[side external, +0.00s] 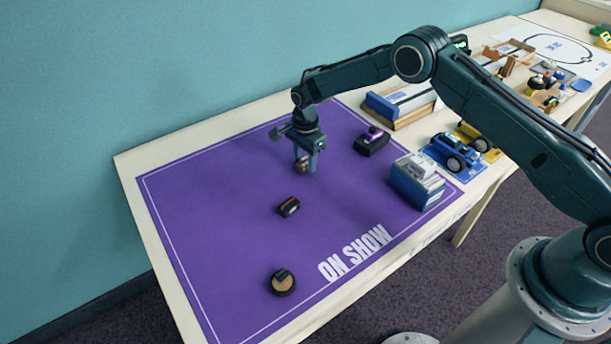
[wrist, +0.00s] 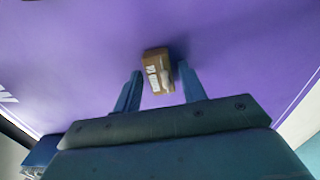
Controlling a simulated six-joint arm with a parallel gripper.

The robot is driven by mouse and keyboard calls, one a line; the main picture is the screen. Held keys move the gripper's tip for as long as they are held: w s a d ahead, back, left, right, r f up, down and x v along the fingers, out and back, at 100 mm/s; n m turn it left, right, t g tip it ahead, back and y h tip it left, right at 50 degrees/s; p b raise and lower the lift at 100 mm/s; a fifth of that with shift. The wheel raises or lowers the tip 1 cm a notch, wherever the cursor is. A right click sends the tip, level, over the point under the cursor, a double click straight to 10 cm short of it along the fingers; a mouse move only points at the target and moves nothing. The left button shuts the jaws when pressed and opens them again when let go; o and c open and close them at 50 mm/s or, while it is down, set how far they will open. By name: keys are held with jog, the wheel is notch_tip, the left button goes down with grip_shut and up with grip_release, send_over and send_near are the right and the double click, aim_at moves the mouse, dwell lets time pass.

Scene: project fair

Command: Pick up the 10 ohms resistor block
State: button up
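A small brown block with a white label (wrist: 157,72) is at my gripper's fingertips in the wrist view. The label is too small to read, so I cannot tell whether it is the 10 ohms resistor block. It also shows in the side view (side external: 301,165), low at the fingers and partly hidden by them. My gripper (side external: 307,168) points down over the purple mat (side external: 220,190). In the wrist view its two fingers (wrist: 160,80) stand apart, one on each side of the block, with small gaps. Another small dark and brown block (side external: 288,207) lies nearer the mat's middle.
A dark block with a purple top (side external: 371,140) and a blue-and-white box (side external: 417,182) stand to the right. A blue toy car (side external: 452,152) is beyond. The mat's left side is clear.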

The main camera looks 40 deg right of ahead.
aim_at(305, 161)
jog(key=c, duration=0.7)
jog(key=shift+c, duration=0.2)
jog(key=shift+r, duration=0.1)
notch_tip(305, 161, up, 20)
dwell(0.6)
